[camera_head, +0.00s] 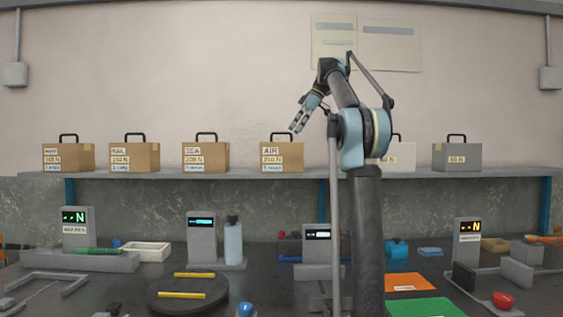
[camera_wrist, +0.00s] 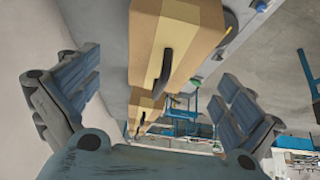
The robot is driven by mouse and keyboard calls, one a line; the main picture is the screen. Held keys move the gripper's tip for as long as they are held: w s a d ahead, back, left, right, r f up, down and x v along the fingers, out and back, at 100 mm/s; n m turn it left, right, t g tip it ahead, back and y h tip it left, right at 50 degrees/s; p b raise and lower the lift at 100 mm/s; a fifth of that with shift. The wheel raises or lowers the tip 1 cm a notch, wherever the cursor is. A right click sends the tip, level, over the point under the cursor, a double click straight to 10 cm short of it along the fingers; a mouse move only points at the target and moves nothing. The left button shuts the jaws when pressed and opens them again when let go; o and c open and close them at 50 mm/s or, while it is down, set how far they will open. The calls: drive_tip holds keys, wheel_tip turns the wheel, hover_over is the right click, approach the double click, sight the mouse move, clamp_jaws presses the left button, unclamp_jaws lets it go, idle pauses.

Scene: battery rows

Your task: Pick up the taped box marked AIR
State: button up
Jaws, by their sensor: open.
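The brown taped box marked AIR (camera_head: 290,151) stands upright on the wall shelf, with a dark handle on top and pale labels on its front. My gripper (camera_head: 297,124) is just above the box's upper right side in the head view, apart from it. In the wrist view my gripper (camera_wrist: 160,95) is open, its two fingers wide apart. A cardboard box (camera_wrist: 187,38) with a tape strip and dark handle lies between and beyond the fingers. Its label does not show there. No contact is visible.
Similar brown boxes marked SEA (camera_head: 206,155) and MAIL (camera_head: 135,155) stand left along the shelf (camera_head: 230,174), with another at the far left. A white box (camera_head: 402,156) and a grey box (camera_head: 456,156) stand right. Below, a dark bench (camera_head: 255,270) carries scales and tools.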

sight(281, 148)
drive_tip(key=x, duration=0.4)
drive_tip(key=shift+s+x, duration=0.15)
drive_tip(key=shift+x, duration=1.25)
drive_tip(key=shift+s+x, duration=0.15)
drive_tip(key=shift+x, duration=1.25)
drive_tip(key=shift+a, duration=0.1)
drive_tip(key=shift+r, duration=0.1)
drive_tip(key=c, duration=2)
